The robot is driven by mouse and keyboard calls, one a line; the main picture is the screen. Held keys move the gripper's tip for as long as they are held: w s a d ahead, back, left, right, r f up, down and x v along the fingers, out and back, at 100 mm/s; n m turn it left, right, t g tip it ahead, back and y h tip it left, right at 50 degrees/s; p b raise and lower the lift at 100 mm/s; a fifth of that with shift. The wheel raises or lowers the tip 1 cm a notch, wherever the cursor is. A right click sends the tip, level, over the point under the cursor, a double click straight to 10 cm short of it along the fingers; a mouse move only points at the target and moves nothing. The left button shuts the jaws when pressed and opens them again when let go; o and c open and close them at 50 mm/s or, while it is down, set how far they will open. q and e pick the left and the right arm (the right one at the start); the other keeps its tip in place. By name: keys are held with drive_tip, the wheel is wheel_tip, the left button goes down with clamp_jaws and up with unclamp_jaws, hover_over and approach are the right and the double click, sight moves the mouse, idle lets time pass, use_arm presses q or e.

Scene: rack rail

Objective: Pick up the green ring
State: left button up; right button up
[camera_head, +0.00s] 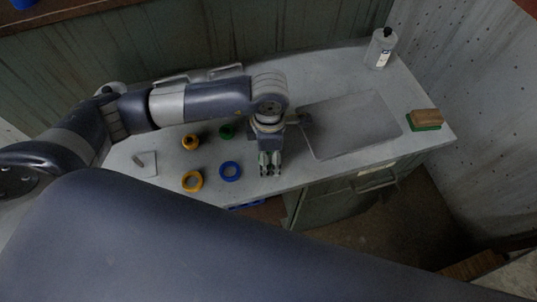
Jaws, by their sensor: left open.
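A green ring (227,132) lies on the grey worktop, close below my left arm in the picture; its far side is partly hidden by the arm. My left gripper (270,170) points down over the worktop, to the right of and nearer than the green ring. It is open, with nothing seen between its fingers. My right gripper is not in view.
A blue ring (230,171), an orange ring (192,181) and an orange piece (190,142) lie near the green ring. A pale plate with a peg (147,164) is at left. A grey panel (350,123), brush (424,120) and bottle (380,49) are at right.

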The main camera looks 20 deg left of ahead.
use_arm(q)
drive_tip(key=c, duration=1.2)
drive_tip(key=shift+o, duration=0.2)
